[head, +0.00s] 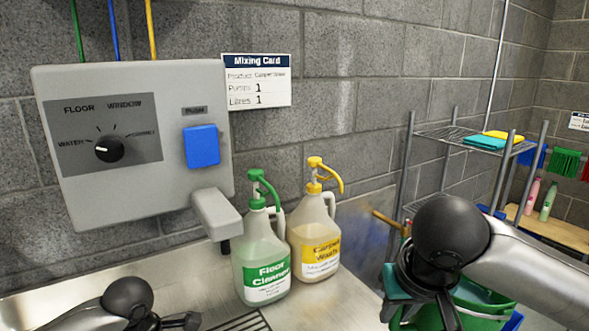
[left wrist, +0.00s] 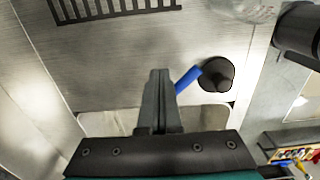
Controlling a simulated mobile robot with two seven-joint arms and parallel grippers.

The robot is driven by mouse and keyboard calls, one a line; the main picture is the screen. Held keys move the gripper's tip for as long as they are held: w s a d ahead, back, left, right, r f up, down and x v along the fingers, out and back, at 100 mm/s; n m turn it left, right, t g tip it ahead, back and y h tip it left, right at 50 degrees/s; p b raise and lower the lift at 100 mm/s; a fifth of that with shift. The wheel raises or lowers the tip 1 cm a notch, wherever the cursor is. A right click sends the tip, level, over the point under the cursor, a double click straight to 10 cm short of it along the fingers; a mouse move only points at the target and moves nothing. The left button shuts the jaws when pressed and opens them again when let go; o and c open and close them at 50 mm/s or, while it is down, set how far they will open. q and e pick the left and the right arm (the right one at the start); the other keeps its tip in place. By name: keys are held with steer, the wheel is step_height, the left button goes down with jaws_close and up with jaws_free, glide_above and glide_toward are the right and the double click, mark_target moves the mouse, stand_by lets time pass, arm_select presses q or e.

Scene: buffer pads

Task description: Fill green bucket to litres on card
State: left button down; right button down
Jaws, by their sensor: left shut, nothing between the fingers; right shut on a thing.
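The green bucket (head: 486,303) is at the lower right, partly hidden by my right arm. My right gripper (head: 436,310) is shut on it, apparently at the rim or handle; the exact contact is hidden. The grey dispenser (head: 140,190) has a black dial (head: 110,149), its mark towards WATER, a blue button (head: 202,146) and a spout (head: 216,214). My left gripper (head: 178,322) is shut and empty, low at left; its closed fingers show in the left wrist view (left wrist: 156,100).
A green-labelled Floor Cleaner jug (head: 262,252) and a yellow-labelled Carpet Wash jug (head: 314,244), both with pumps, stand right of the spout. A steel counter with a dark grate (head: 243,323) lies below. A wire shelf (head: 462,137) stands at right.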

steer(key=shift+r, duration=0.1)
stand_by(0.3)
